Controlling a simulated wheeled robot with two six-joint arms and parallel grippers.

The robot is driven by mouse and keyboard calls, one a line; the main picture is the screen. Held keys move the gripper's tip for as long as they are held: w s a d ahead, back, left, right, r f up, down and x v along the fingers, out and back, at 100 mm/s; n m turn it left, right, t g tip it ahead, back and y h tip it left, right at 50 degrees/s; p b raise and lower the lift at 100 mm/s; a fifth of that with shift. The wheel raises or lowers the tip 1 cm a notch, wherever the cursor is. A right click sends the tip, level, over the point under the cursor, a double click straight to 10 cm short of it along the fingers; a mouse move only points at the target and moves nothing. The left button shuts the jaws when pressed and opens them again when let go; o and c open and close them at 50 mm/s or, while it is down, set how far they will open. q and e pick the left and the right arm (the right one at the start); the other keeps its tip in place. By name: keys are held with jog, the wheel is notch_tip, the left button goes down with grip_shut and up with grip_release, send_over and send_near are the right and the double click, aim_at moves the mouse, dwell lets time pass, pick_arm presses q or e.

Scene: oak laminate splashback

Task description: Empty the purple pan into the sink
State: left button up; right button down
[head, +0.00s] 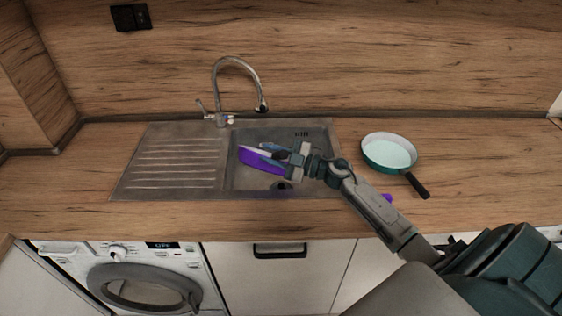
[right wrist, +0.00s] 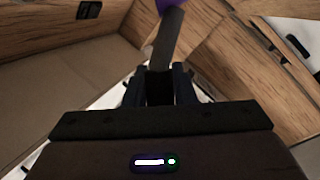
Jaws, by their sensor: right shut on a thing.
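The purple pan (head: 259,161) is in the air over the sink basin (head: 316,176). It is tipped steeply on its side, and a pale strip of its inside shows. My right gripper (head: 287,152) is shut on the pan's dark handle. In the right wrist view the handle (right wrist: 168,42) runs up from between the fingers (right wrist: 160,88) to a bit of purple pan (right wrist: 170,4) at the top edge. I cannot tell whether anything is in the pan. My left gripper is in neither view.
A teal pan (head: 388,152) with a black handle sits on the counter right of the sink. The tap (head: 240,88) arches behind the basin. The ribbed drainer (head: 178,160) is clear.

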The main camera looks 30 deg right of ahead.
jog(key=shift+s+a+f+n+g+h, duration=0.2)
jog(key=shift+s+a+f+n, duration=1.2)
jog(key=shift+a, duration=0.7)
jog(key=shift+s+a+f+n+g+h, duration=0.1)
jog(key=shift+s+a+f+n+g, duration=0.1)
jog(key=shift+s+a+f+n, duration=1.3)
jog(key=shift+s+a+f+n+g+h, duration=0.15)
jog(key=shift+s+a+f+n, duration=0.7)
jog(key=shift+a+f+n, duration=1.35)
jog(key=shift+a+r+m, duration=0.55)
jog(key=shift+r+m, duration=0.05)
